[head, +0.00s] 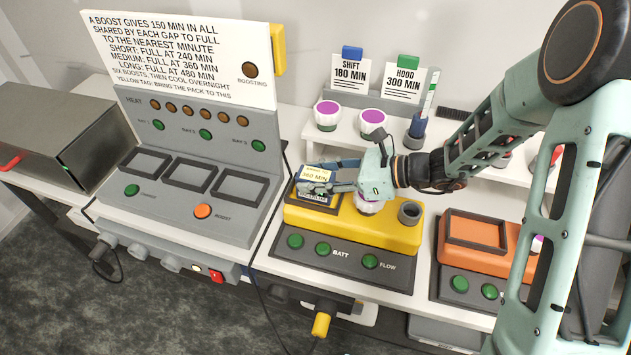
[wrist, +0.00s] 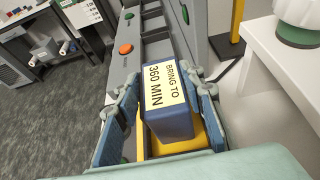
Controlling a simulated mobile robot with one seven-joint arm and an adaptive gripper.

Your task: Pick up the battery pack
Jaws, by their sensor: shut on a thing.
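The battery pack (head: 314,197) is dark blue with a pale yellow label reading "360 MIN". In the wrist view the pack (wrist: 172,122) sits between my two fingers, its label reading "BRING TO 360 MIN". My gripper (head: 325,178) is shut on the pack, one finger on each side. The pack is at the left end of the yellow device (head: 372,232), over its battery place. Fingers and pack hide the bottom, so I cannot tell whether it is seated or just clear of it.
Left stands a grey charging station (head: 200,215) with three empty bays, green buttons and an orange boost button (head: 202,211). An orange device (head: 475,232) stands to the right. Behind is a white shelf (head: 340,125) with purple-topped jars and the SHIFT 180 and HOOD 300 cards. A cable hangs between station and yellow device.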

